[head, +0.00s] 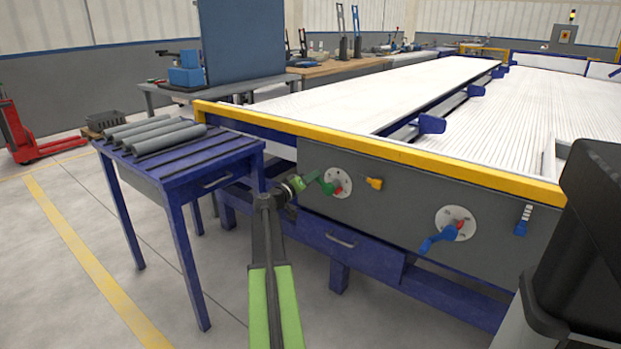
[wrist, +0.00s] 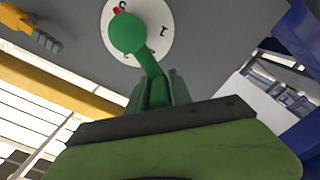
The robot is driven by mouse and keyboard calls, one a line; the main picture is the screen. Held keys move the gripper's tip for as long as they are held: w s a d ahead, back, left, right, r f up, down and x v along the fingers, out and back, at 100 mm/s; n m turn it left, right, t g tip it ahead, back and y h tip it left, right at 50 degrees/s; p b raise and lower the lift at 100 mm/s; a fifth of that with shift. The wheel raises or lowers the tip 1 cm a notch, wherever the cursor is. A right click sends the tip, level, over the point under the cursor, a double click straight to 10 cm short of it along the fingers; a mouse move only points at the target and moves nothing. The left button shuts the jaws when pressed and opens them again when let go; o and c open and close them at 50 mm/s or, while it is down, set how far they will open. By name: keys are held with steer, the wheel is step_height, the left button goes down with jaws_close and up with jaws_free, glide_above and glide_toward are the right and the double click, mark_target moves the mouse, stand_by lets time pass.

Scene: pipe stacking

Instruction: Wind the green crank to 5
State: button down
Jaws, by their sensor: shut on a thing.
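The green crank (head: 326,187) sits on a round white dial (head: 341,182) at the left of the grey panel. In the wrist view, the crank (wrist: 127,33) has a round hub, and its arm runs down and right toward my gripper. The dial (wrist: 107,35) carries dark marks and a red mark near the picture's top; I cannot read the numbers surely. My gripper (head: 297,184) is shut on the crank's handle, left of the dial. The wrist view also shows my gripper (wrist: 165,92) around the handle, which is mostly hidden.
A blue crank (head: 443,237) on its own dial and a small yellow handle (head: 375,183) sit to the right on the panel. A blue table (head: 185,177) with grey pipes (head: 168,136) stands at left. The yellow table edge (head: 390,152) runs above the panel.

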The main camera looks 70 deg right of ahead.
steer(key=shift+s+d+m, duration=0.1)
steer(key=shift+s+m, duration=0.2)
steer(key=shift+s, duration=0.1)
steer(key=c, duration=1.3)
jaws_free()
steer(key=shift+d, duration=0.1)
steer(key=shift+o, duration=0.2)
steer(key=shift+w, duration=0.15)
steer(key=shift+w+a, duration=0.1)
steer(key=shift+a, duration=0.2)
steer(key=v, duration=1.7)
